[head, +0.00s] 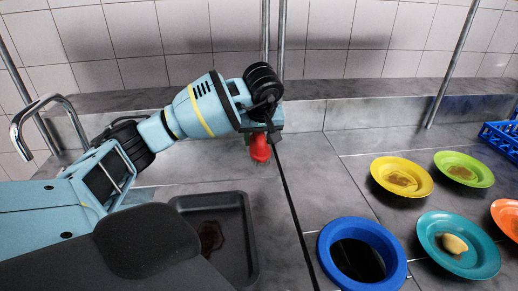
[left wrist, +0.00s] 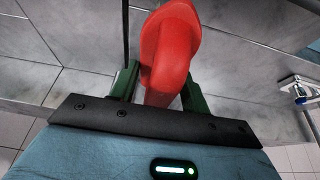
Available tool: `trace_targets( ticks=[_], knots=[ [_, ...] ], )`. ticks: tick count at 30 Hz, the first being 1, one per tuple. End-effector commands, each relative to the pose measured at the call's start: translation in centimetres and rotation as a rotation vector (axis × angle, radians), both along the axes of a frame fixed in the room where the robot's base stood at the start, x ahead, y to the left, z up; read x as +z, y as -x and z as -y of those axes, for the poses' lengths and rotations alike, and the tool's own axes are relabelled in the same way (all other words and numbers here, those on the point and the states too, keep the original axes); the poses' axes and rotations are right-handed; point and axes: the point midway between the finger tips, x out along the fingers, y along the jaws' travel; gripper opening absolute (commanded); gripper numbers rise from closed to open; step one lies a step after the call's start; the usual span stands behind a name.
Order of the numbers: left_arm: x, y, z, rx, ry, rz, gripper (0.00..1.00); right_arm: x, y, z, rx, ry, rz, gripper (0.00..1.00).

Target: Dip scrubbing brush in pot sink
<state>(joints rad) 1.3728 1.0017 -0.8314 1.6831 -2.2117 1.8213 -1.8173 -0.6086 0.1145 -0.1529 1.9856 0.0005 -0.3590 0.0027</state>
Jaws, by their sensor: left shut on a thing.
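The scrubbing brush (head: 260,150) is red and hangs below my left gripper (head: 265,128), above the grey counter. In the left wrist view the red brush (left wrist: 168,45) sits between the two green fingers of the left gripper (left wrist: 162,85), which are shut on it. Its bristles show only faintly in the head view. A curved metal faucet (head: 42,103) stands at the far left. The pot sink's basin cannot be made out; my left arm covers much of the area near the faucet. My right gripper is not in view.
A dark pan (head: 249,240) with a brown stain lies front centre. A blue-rimmed round opening (head: 329,242) is to its right. Soiled yellow (head: 380,177), green (head: 462,158), teal (head: 432,260) and orange (head: 508,207) plates are at right, near a blue rack (head: 497,137). Metal poles rise behind.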

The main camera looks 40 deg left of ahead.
Motion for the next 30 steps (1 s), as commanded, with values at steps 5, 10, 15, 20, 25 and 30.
trace_targets(
  ticks=[5, 10, 15, 20, 25, 30],
  knots=[
    [0.5, 0.0, 0.0, 0.000, -0.001, -0.001, 0.21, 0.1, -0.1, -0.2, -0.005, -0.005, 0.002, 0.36],
    [0.4, 0.0, 0.0, 0.000, 0.000, 0.000, 0.43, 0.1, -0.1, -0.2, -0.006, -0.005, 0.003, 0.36],
    [0.4, 0.0, 0.0, -0.001, 0.000, 0.000, 0.28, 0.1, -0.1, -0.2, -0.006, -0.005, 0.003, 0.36],
    [0.1, 0.2, 2.2, -0.071, -0.005, 0.001, 0.28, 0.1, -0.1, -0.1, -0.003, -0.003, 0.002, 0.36],
    [-1.0, 1.6, 8.6, -0.290, -0.016, 0.002, 0.28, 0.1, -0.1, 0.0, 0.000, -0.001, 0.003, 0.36],
    [-2.2, 4.9, 15.9, -0.559, -0.017, 0.002, 0.28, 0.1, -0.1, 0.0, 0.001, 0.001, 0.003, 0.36]
  ],
)
